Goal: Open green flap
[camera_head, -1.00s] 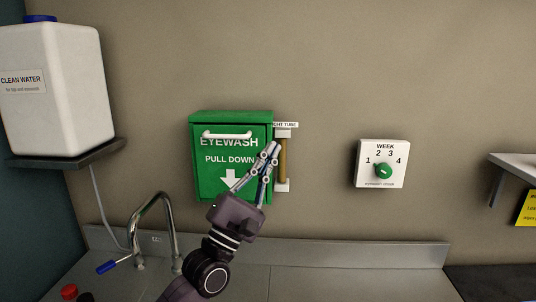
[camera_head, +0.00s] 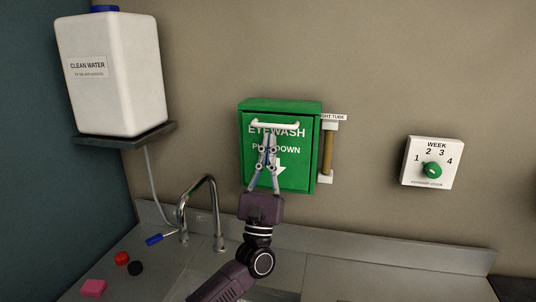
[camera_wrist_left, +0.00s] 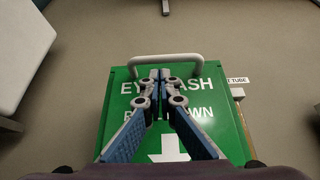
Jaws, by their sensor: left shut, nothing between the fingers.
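The green flap (camera_head: 296,175) is the front of a green eyewash box on the wall, marked EYEWASH, PULL DOWN and a down arrow. It stands upright and closed. A white bar handle (camera_head: 288,124) runs across its top; it also shows in the left wrist view (camera_wrist_left: 190,58). My left gripper (camera_head: 269,138) is in front of the flap, fingertips together and empty, a little below the handle. In the left wrist view the fingertips (camera_wrist_left: 160,74) show just under the handle bar; I cannot tell whether they touch it. My right gripper is not in view.
A sight tube (camera_head: 328,152) is mounted right of the box. A week dial (camera_head: 432,168) is further right. A clean water tank (camera_head: 112,75) stands on a shelf at left. Below are a faucet (camera_head: 216,215) and a counter with red (camera_head: 121,258), black and pink items.

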